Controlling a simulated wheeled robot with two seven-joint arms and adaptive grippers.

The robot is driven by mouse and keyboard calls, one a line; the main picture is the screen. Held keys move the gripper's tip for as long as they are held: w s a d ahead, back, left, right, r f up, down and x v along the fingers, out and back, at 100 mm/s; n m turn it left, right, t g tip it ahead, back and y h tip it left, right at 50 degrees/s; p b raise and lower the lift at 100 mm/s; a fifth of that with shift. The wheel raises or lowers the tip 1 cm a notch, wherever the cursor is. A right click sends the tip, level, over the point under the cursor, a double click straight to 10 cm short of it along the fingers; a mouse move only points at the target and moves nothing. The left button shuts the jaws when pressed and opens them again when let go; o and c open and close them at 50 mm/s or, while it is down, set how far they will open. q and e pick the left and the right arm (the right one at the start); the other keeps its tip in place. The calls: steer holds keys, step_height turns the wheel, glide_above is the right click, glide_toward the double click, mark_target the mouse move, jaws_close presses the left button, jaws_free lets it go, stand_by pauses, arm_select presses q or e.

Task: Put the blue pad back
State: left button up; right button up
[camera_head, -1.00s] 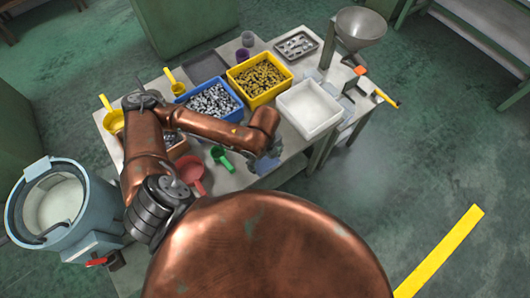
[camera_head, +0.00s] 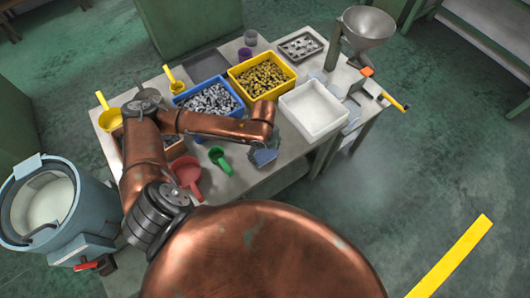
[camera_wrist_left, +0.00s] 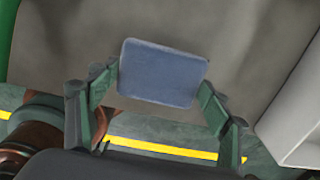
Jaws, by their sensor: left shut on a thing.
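The blue pad (camera_wrist_left: 163,73) is a flat, rounded rectangle between the two fingers of my left gripper (camera_wrist_left: 160,88) in the left wrist view. The fingers press on its left and right edges. In the head view the pad (camera_head: 265,157) shows as a small blue-grey patch at the end of my left arm. My left gripper (camera_head: 266,150) is mostly hidden there behind the copper wrist. It is over the table's front edge, to the left of and nearer than the white tray. My right gripper is not in view.
The table (camera_head: 240,182) holds a white tray (camera_head: 313,110), a yellow bin (camera_head: 284,84) and a blue bin (camera_head: 238,108) of small parts. A green scoop (camera_head: 219,158) and a red scoop (camera_head: 187,174) lie near the front. A metal funnel (camera_head: 367,27) stands at the back right.

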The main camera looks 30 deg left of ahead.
mark_target(264, 154)
arm_select(q)
steer(key=shift+f, duration=0.2)
steer(key=o, duration=1)
step_height(264, 154, up, 12)
steer(key=p, duration=0.2)
steer(key=shift+s+r+p, duration=0.1)
steer(key=shift+p, duration=0.3)
